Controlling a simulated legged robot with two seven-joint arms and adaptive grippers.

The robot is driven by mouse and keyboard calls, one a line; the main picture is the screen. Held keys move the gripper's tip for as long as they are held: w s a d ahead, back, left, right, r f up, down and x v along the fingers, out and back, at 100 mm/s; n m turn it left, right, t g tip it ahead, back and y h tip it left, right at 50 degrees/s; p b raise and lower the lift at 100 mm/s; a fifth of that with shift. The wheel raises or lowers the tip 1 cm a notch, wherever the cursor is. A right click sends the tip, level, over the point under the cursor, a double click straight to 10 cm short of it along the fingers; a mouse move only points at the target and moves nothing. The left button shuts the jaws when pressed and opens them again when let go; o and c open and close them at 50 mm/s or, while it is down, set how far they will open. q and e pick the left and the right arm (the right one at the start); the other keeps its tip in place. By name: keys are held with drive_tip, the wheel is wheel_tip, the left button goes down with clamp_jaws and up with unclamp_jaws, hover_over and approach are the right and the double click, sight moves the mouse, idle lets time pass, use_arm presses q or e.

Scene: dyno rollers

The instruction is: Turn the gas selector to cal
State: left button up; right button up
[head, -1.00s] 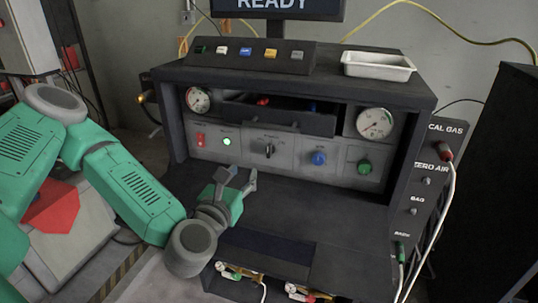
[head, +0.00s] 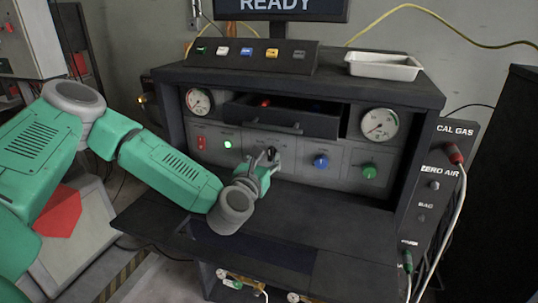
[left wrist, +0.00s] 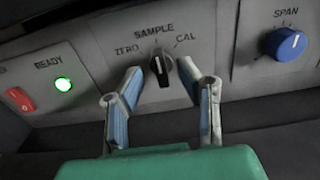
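The gas selector is a black knob (left wrist: 161,68) on the grey panel, labelled ZERO, SAMPLE and CAL in the left wrist view. Its white mark points up, toward SAMPLE. My left gripper (head: 267,158) is in front of the panel at the selector, and its hand mostly covers the knob in the head view. In the left wrist view its two blue-padded fingers (left wrist: 160,72) are open, one on each side of the knob. Gaps show between the pads and the knob. I cannot tell how deep the fingertips reach along it. My right gripper is in neither view.
Right of the selector are a blue SPAN knob (left wrist: 285,44) and a green knob (head: 369,172). A red switch (left wrist: 18,99) and lit green READY lamp (left wrist: 63,85) are on the left. A drawer (head: 290,118) juts out above. The shelf (head: 330,215) below is clear.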

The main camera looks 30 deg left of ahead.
use_arm(q)
drive_tip(key=shift+d+x, duration=0.25)
drive_tip(key=shift+x, duration=0.75)
drive_tip(key=shift+w+a, duration=0.1)
drive_tip(key=shift+a, duration=0.3)
drive_tip(key=shift+f, duration=0.1)
clamp_jaws()
drive_tip(key=shift+d, duration=0.1)
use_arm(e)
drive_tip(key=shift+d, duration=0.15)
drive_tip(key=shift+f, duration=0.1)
